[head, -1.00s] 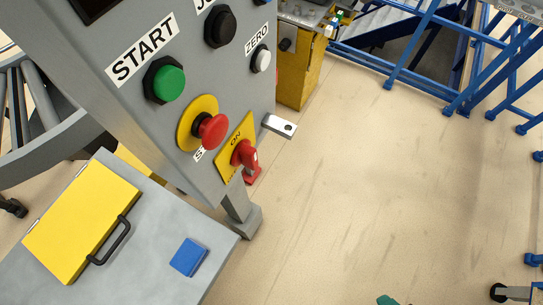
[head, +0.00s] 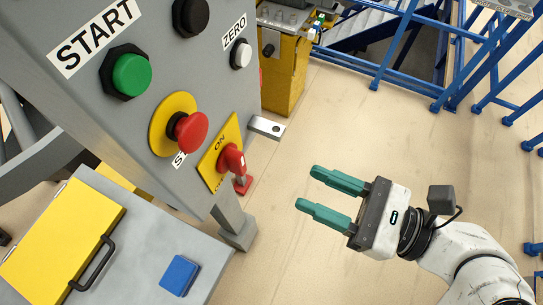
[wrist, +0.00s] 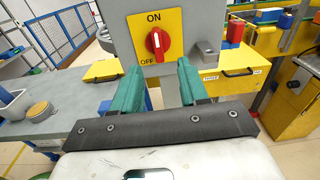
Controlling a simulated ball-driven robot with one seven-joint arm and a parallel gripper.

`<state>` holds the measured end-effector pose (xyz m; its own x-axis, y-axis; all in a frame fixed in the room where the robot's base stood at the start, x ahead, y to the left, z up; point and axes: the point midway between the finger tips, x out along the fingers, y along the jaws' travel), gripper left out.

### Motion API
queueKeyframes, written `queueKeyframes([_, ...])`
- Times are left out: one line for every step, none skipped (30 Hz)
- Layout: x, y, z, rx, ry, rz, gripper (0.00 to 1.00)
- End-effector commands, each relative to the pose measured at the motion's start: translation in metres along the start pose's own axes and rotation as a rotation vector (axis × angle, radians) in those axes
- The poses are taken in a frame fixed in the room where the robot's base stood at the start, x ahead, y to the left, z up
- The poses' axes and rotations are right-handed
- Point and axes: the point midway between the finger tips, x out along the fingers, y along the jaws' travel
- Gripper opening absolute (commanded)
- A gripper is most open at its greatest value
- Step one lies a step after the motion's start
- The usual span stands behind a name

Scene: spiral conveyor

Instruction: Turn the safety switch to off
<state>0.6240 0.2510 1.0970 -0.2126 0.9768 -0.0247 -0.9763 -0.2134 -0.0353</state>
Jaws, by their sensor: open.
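The safety switch (head: 232,159) is a red rotary knob on a yellow plate marked ON, low on the right of the grey control panel. In the wrist view the red knob (wrist: 158,43) stands roughly upright with its white mark up toward ON; OFF is printed at the lower left of the plate. My gripper (head: 306,188) has green fingers and is open and empty. It is to the right of the switch in the head view, pointing toward it and apart from it. In the wrist view the switch is ahead, above and between the fingertips (wrist: 154,76).
A red stop button (head: 188,132) and a green start button (head: 131,74) sit beside the switch. A metal bracket (head: 267,128) juts from the panel's right edge. A grey bench with a blue block (head: 179,275) lies below. The floor to the right is open.

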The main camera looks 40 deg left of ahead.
Motion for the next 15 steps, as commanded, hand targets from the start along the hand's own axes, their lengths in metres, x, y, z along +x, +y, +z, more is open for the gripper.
queueKeyframes([0.002,0.001,0.004,0.017,-0.015,0.013,0.44])
queueKeyframes([0.003,0.002,0.006,0.027,-0.021,0.018,0.44])
queueKeyframes([0.005,0.002,0.008,0.033,-0.026,0.022,0.44])
queueKeyframes([0.007,0.002,0.009,0.036,-0.028,0.024,0.44])
queueKeyframes([0.01,0.003,0.009,0.038,-0.029,0.026,0.44])
queueKeyframes([0.014,0.003,0.009,0.038,-0.028,0.027,0.44])
queueKeyframes([0.017,0.003,0.009,0.038,-0.028,0.027,0.44])
queueKeyframes([0.021,0.003,0.009,0.038,-0.027,0.026,0.44])
queueKeyframes([0.028,0.004,0.009,0.038,-0.027,0.028,0.44])
queueKeyframes([0.033,0.004,0.009,0.037,-0.027,0.029,0.44])
queueKeyframes([0.039,0.004,0.01,0.038,-0.027,0.027,0.44])
queueKeyframes([0.046,0.004,0.01,0.038,-0.026,0.029,0.44])
queueKeyframes([0.052,0.004,0.01,0.038,-0.027,0.027,0.44])
queueKeyframes([0.058,0.005,0.01,0.038,-0.026,0.029,0.44])
queueKeyframes([0.065,0.005,0.01,0.038,-0.026,0.027,0.44])
